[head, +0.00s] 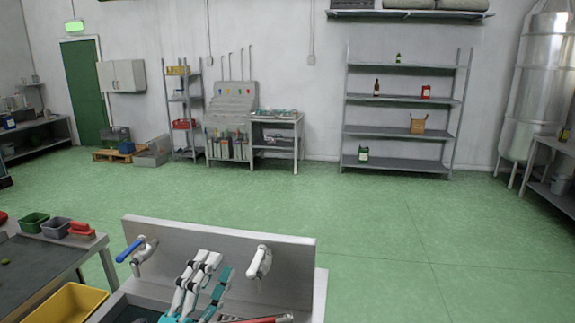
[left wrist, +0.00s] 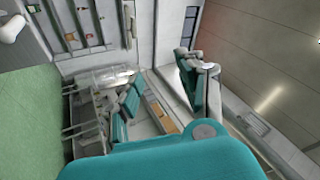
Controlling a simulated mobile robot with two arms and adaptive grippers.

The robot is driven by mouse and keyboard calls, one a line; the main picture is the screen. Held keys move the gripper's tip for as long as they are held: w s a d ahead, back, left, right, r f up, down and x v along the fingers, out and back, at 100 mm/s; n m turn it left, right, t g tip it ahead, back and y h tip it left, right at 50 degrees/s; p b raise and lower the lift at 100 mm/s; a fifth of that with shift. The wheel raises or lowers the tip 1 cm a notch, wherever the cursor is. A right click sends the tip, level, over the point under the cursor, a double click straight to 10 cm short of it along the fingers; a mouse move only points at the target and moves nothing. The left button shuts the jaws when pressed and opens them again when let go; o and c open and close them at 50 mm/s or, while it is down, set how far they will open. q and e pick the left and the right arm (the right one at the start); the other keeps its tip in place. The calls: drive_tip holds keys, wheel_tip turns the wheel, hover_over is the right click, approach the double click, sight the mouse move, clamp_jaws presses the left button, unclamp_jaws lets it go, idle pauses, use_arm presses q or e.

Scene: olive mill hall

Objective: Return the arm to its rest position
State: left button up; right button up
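My left gripper (head: 212,268) is at the bottom middle of the head view, raised in front of a grey sink unit (head: 240,238) with a backsplash. In the left wrist view its two teal fingers (left wrist: 163,85) stand apart, and nothing is held between them. The hall behind appears tilted in that view. My right gripper is in neither view.
Two taps, one with a blue lever (head: 130,250) and one white (head: 259,263), stick out from the backsplash close to the gripper. A table (head: 40,262) with small bins and a yellow crate (head: 68,304) are at left. Green floor (head: 400,230) beyond is clear.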

use_arm(q)
drive_tip(key=s+a+f+n+g+y, duration=0.2)
drive_tip(key=a+f+n+g+y, duration=0.35)
drive_tip(key=f, duration=0.55)
drive_tip(key=s+a+f+n+g+y, duration=0.25)
drive_tip(key=a+f+n+y, duration=0.3)
drive_tip(key=f+n, duration=0.45)
drive_tip(key=s+d+f+n+g+h, duration=0.1)
drive_tip(key=s+f+g, duration=0.4)
drive_tip(key=s+f, duration=0.3)
drive_tip(key=s+d+f+n+g+h, duration=0.1)
drive_tip(key=s+f+n+g, duration=0.1)
drive_tip(key=s+f+g, duration=0.6)
drive_tip(key=s+f+t, duration=0.1)
drive_tip(key=s+f, duration=0.2)
drive_tip(key=f, duration=2.2)
drive_tip(key=s+a+f+b, duration=0.1)
drive_tip(key=s+a+f, duration=0.2)
drive_tip(key=s+f, duration=1.3)
drive_tip(key=shift+s+m+g+y, duration=0.3)
drive_tip(key=shift+s+m+g, duration=0.1)
drive_tip(key=shift+s+m, duration=0.05)
